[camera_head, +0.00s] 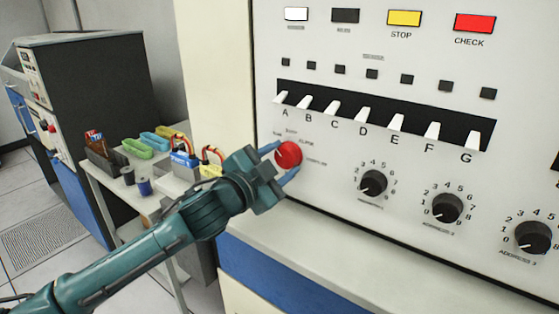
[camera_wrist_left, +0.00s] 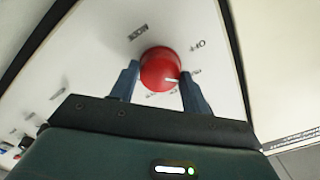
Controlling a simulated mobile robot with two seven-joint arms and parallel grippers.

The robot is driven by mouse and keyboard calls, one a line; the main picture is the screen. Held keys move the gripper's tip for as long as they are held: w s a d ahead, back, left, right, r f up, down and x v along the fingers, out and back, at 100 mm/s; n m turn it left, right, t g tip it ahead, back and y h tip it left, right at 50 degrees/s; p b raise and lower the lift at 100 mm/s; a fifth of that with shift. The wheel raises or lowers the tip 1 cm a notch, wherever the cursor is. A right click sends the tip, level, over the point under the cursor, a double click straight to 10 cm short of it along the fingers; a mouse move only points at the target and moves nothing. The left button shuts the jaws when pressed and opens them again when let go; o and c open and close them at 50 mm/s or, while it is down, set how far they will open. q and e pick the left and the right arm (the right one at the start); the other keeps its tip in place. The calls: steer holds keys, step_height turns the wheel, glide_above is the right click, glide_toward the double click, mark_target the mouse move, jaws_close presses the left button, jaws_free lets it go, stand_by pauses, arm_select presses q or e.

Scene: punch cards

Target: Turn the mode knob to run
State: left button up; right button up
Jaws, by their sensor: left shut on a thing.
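The red mode knob (camera_head: 288,155) is on the panel's left side, below the row of white lettered switches. It also shows in the left wrist view (camera_wrist_left: 158,67), with a white pointer mark toward its lower right and a "MODE" label beside it. Small position labels surround it; most are too small or blurred to read. My left gripper (camera_head: 280,162) has one finger on each side of the knob and is shut on it. The fingers also flank the knob in the left wrist view (camera_wrist_left: 160,84). My right gripper is not in view.
Black numbered dials (camera_head: 373,184) sit to the right of the knob. White switches (camera_head: 333,108) A to G line up above. A ledge (camera_head: 330,245) juts out below the panel. A side table at left holds colored trays (camera_head: 138,147) and small containers.

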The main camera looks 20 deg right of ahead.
arm_select(q)
steer(key=o, duration=1)
steer(key=b+v, duration=0.1)
steer(key=v, duration=1.2)
steer(key=shift+b, duration=0.3)
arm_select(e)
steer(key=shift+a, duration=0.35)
